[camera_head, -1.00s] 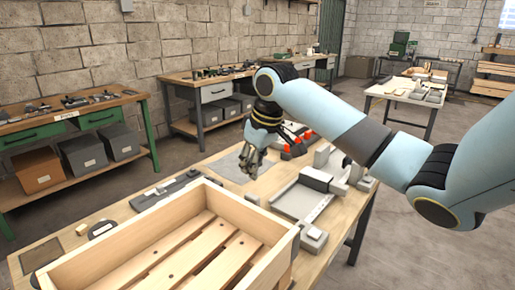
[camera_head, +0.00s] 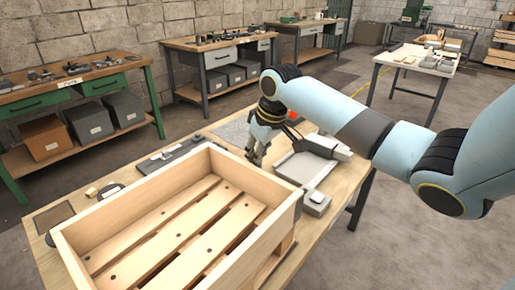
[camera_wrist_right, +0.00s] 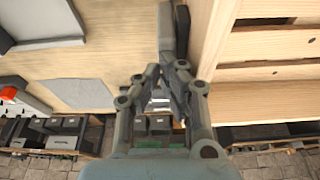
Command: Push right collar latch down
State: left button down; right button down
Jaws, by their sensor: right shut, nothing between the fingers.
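The open wooden collar (camera_head: 240,172), a slatted crate-like frame, stands on the workbench in the head view. A small dark fitting (camera_head: 298,206) sits at its right corner; I cannot tell whether it is the right collar latch or which way it is set. My right gripper (camera_head: 256,159) is shut and empty, pointing down just beyond the collar's far side. In the right wrist view my right gripper (camera_wrist_right: 166,72) has its fingers together beside the collar's wooden wall (camera_wrist_right: 212,45). A grey bar (camera_wrist_right: 166,28) lies past the fingertips. My left gripper is not in view.
The bench top (camera_head: 345,180) holds a grey tray (camera_head: 305,168) and a small grey block (camera_head: 316,200) right of the collar. A dark fixture (camera_head: 175,155) lies behind its left part. A grey mat (camera_head: 235,130) lies behind my gripper. Free floor lies to the right.

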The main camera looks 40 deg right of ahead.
jog(key=shift+f, duration=0.4)
jog(key=shift+r, duration=0.1)
notch_tip(320, 180, up, 4)
jog(key=p, duration=0.5)
jog(key=shift+w+r, duration=0.1)
jog(key=shift+r, duration=0.1)
jog(key=b+v, duration=0.1)
jog(key=v, duration=0.8)
jog(key=shift+s+r, duration=0.25)
